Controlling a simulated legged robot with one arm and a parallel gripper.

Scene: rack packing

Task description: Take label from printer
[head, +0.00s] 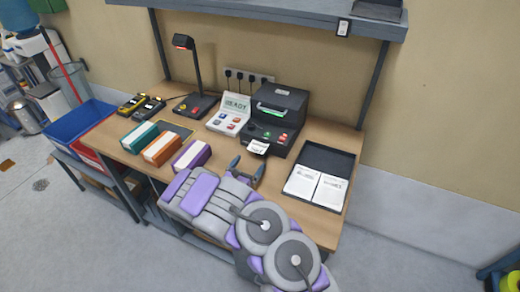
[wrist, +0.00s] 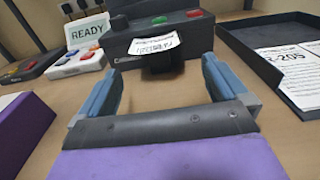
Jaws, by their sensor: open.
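The black label printer (head: 275,115) stands on the bench against the wall; its front also shows in the wrist view (wrist: 195,35). A white printed label (head: 258,147) sticks out of the printer's front. In the wrist view the label (wrist: 155,44) hangs from the printer front, ahead of the jaws and a little left of the middle between them. My gripper (head: 246,168) is open and empty in front of the printer, fingers pointing at it. In the wrist view the two blue fingers of my gripper (wrist: 158,82) are wide apart, with a gap between them and the label.
A white READY device (head: 230,114) stands left of the printer. Teal, orange and purple boxes (head: 190,156) line the front left. A black tray (head: 336,158) with white papers lies on the right. A scanner on a stand (head: 196,85) is behind. A shelf (head: 270,14) hangs above.

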